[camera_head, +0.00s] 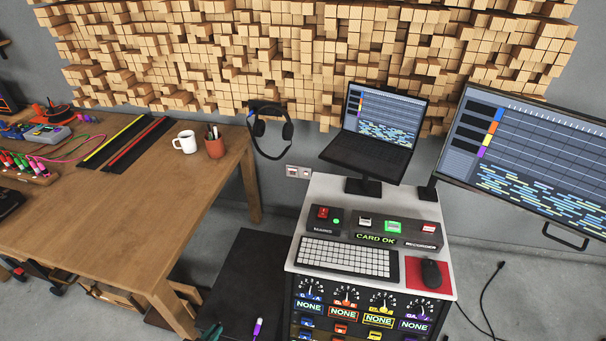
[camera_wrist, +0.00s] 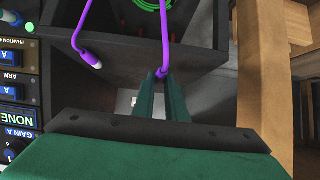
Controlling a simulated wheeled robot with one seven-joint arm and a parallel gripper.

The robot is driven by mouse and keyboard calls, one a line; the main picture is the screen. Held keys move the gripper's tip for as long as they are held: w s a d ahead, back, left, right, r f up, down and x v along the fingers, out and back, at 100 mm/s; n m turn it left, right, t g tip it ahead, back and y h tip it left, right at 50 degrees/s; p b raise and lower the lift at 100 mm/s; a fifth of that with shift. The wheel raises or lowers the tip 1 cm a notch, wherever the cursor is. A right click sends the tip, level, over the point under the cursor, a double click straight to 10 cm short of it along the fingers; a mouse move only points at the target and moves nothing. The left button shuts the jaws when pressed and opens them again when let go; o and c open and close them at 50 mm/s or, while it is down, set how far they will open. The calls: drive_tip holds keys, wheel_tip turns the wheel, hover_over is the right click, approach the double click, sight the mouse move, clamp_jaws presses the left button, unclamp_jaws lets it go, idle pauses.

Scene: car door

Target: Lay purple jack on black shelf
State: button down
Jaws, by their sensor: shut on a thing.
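In the wrist view, my gripper (camera_wrist: 163,88) has its green fingertips closed on one end of a purple jack cable (camera_wrist: 163,50). Any plug at that end is hidden between the fingers. The other end, a purple jack with a pale tip (camera_wrist: 97,66), hangs free to the left over a dark edge. A purple jack (camera_head: 257,328) also shows at the bottom of the head view, right of my gripper (camera_head: 211,332), which is mostly cut off. A flat black surface, apparently the black shelf (camera_head: 240,270), lies between the wooden table and the console.
A dark open compartment (camera_wrist: 205,58) holds a coiled green cable (camera_wrist: 150,6). The console (camera_head: 365,300) with dials stands close on the right in the head view. The wooden table (camera_head: 130,210) stands left, with a mug (camera_head: 186,142) and a pen pot (camera_head: 214,146).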

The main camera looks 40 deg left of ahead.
drive_tip(key=shift+w+a+f, duration=0.1)
drive_tip(key=shift+w+a, duration=0.4)
drive_tip(key=shift+w, duration=0.3)
drive_tip(key=shift+w+a+f, duration=0.1)
drive_tip(key=shift+w+a, duration=0.45)
drive_tip(key=shift+w, duration=0.3)
drive_tip(key=shift+w+a, duration=0.5)
drive_tip(key=shift+w, duration=0.3)
drive_tip(key=c, duration=1.7)
unclamp_jaws()
drive_tip(key=shift+s+d+r, duration=0.1)
drive_tip(key=shift+v, duration=5.3)
